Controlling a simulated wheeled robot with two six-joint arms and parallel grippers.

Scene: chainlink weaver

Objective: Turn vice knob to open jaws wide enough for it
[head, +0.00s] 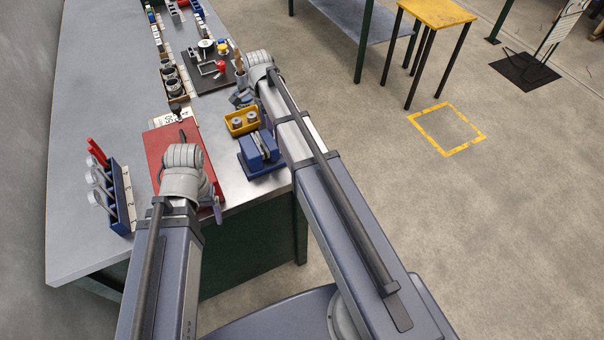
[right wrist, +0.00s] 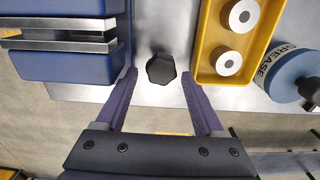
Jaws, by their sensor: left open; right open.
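The blue vice (head: 262,150) stands at the bench's near right edge. In the right wrist view the vice (right wrist: 66,66) shows its two metal jaws with a narrow, empty gap between them. The black vice knob (right wrist: 161,69) sits beside the vice, apart from it in this view. My right gripper (right wrist: 159,77) is open, with one finger on each side of the knob and space visible on both sides. In the head view the knob and right fingers are hidden by my arm. My left gripper (head: 216,206) is open over the bench's front edge, mostly hidden by its wrist.
A yellow tray (head: 231,131) with two metal rollers is close to the knob, also in the right wrist view (right wrist: 207,75). A grease can (right wrist: 287,75) stands beyond it. A red board (head: 158,146) and a blue rack (head: 122,200) lie left.

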